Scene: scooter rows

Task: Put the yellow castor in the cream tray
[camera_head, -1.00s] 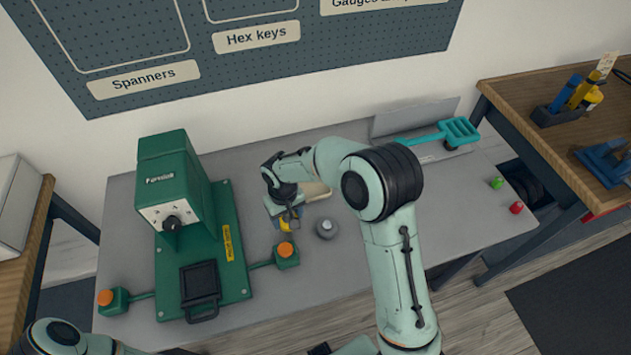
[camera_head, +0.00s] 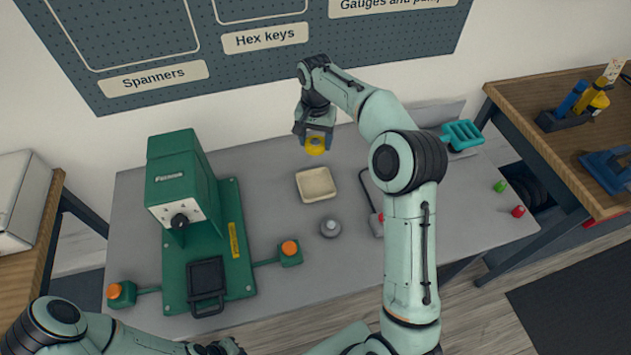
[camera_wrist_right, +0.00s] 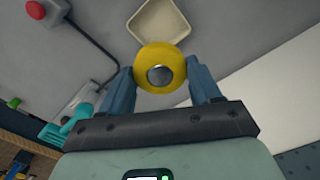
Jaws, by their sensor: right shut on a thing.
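The yellow castor (camera_head: 315,147) is held between the fingers of my right gripper (camera_head: 316,141), up in the air behind the cream tray in the head view. In the right wrist view the castor (camera_wrist_right: 160,68) sits between the two blue-grey fingertips, its round metal centre facing the camera. The cream tray (camera_head: 316,185) lies on the grey bench and looks empty; its near part also shows in the right wrist view (camera_wrist_right: 160,32), apart from the castor. My left arm is at the bottom left; its gripper (camera_head: 222,347) is partly cut off and its jaws are unclear.
A green press (camera_head: 180,180) with orange buttons stands left of the tray. A grey knob-like part (camera_head: 330,228) sits in front of it. A red button (camera_wrist_right: 34,9) with a cable, a teal rack (camera_head: 462,134), and small green (camera_head: 500,186) and red (camera_head: 518,211) pieces lie to the right.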

